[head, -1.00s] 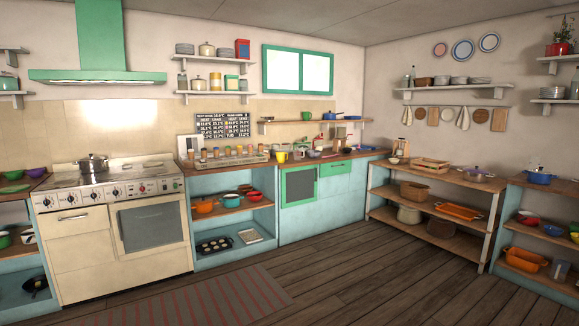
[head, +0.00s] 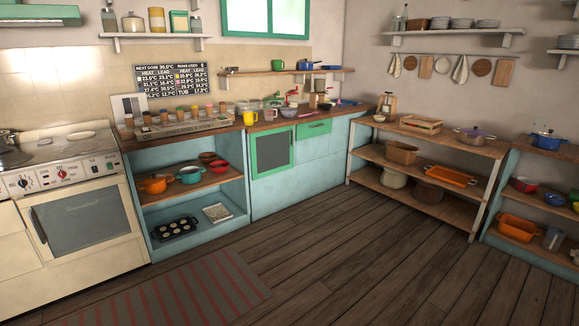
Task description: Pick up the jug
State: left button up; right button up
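A clear, jug-like container (head: 553,239) stands on the bottom shelf of the blue unit at the right edge of the head view. It is small and partly in shade, so I cannot tell its handle or spout. A small pale pinkish vessel (head: 270,114) on the back counter, beside a yellow mug (head: 250,117), may also be a jug; it is too small to tell. Neither of my grippers is in view.
The wooden floor (head: 350,260) is open; a striped rug (head: 185,295) lies at left.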

aim_at(247, 115)
jog(key=z, duration=0.1)
jog(key=i, duration=3.15)
jog(key=u, duration=0.85)
jog(key=i, duration=1.65)
jog(key=u, duration=0.6)
